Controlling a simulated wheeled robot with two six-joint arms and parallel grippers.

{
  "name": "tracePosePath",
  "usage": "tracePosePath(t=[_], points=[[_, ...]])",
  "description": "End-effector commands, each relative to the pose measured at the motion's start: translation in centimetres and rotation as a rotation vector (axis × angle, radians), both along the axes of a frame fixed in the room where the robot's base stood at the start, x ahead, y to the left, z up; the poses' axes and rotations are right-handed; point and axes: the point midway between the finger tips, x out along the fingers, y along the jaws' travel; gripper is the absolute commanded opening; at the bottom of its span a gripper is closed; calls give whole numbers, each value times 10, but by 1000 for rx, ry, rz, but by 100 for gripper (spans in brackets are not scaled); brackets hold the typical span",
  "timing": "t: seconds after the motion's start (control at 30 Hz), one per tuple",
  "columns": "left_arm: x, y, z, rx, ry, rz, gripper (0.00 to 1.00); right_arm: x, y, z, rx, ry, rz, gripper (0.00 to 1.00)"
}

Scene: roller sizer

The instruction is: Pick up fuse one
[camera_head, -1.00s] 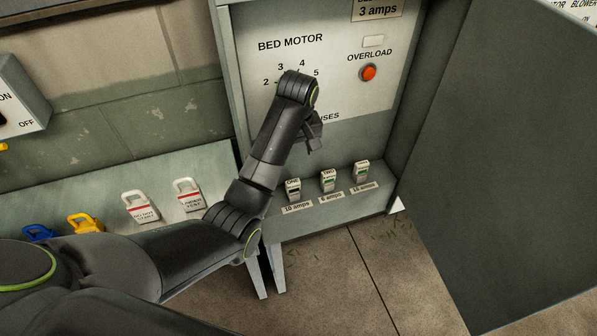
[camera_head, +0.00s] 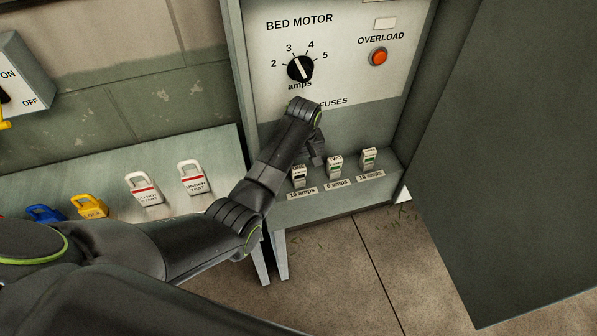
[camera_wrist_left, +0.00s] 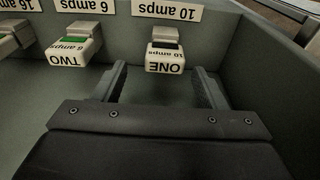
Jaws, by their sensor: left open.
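Fuse one (camera_head: 299,177) is a small white block with a black band, standing on the cabinet's ledge at the left end of the fuse row, behind a "10 amps" label. In the left wrist view fuse one (camera_wrist_left: 166,57) shows upside down, ahead of the gap between the fingers. My left gripper (camera_head: 317,160) is above and beside fuse one in the head view. In the left wrist view my left gripper (camera_wrist_left: 160,82) is open and empty, its fingers pointing at the fuse. My right gripper is not in view.
Fuse two (camera_head: 335,167) and a third fuse (camera_head: 368,158) stand to the right on the same ledge. The dial (camera_head: 300,68) and overload button (camera_head: 379,57) are on the panel above. An open door (camera_head: 510,150) stands at right. Several padlocks (camera_head: 143,189) sit at left.

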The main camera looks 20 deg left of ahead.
Motion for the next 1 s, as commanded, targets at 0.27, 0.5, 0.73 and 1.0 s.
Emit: tracePosePath(t=[0.27, 0.5, 0.73, 1.0], points=[[-6, 3, -34, 1, 6, 0, 65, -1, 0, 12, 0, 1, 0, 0], [-3, 4, -52, 0, 3, 1, 65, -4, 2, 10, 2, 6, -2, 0], [-3, 4, -52, 0, 1, 1, 65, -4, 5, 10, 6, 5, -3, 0], [-3, 4, -52, 0, 1, 0, 30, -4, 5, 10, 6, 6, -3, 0]])
